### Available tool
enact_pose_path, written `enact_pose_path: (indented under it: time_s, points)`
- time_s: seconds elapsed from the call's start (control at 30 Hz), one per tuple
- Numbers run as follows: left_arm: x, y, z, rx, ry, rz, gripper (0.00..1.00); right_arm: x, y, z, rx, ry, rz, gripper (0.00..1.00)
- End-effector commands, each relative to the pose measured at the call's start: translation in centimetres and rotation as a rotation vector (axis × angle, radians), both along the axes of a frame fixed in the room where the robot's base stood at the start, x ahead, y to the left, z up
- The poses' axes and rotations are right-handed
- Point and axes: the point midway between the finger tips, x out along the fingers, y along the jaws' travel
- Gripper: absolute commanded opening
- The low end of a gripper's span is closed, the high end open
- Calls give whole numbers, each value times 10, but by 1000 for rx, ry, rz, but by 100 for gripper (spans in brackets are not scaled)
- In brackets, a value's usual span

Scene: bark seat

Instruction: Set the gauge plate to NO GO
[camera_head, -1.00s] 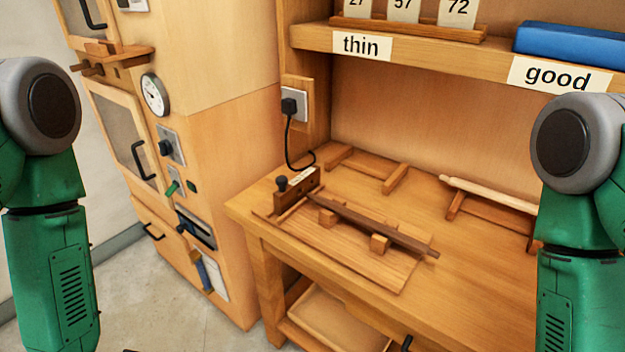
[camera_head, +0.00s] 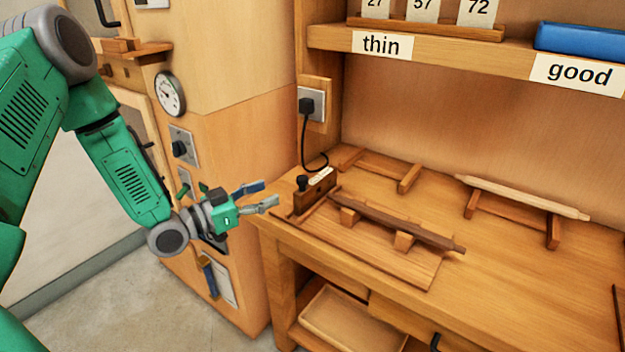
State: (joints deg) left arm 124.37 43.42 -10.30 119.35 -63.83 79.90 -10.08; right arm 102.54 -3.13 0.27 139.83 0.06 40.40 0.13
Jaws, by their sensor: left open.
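A dark wooden block (camera_head: 316,196) with a black knob (camera_head: 302,182) and a small white label stands at the left end of a board on the bench. It looks like the gauge; the label is too small to read, so I cannot tell its setting. A dark wooden rod (camera_head: 400,222) rests on two small blocks beside it. My left gripper (camera_head: 269,194) is open and empty, left of the gauge block and apart from it in the picture, its fingers pointing right. My right gripper is out of view.
The bench (camera_head: 500,300) has two wooden racks at the back; a pale rod (camera_head: 522,197) lies on the right one. A black cord runs from a wall socket (camera_head: 312,104) behind the gauge block. A cabinet with a dial (camera_head: 169,93) and knobs stands left. The shelf carries "thin" and "good" labels.

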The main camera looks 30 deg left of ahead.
Motion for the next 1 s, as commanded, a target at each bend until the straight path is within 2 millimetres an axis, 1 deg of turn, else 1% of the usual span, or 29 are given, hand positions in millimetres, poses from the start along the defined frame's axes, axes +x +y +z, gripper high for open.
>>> enact_pose_path:
  time_s: [0.1, 0.3, 0.5, 0.7, 0.97, 1.0]
  points:
    - [24, -8, -3, 1, -1, -2, 45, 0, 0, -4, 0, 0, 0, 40]
    - [64, -23, -3, 0, 0, 0, 45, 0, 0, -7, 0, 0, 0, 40]
    - [91, -35, -2, 1, 2, -1, 45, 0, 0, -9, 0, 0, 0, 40]
    - [101, -41, -2, 0, 3, 1, 45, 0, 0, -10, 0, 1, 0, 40]
    - [102, -39, -2, -3, 3, 2, 45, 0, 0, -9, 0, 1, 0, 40]
    - [102, -39, -3, -3, 3, 2, 31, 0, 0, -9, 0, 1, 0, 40]
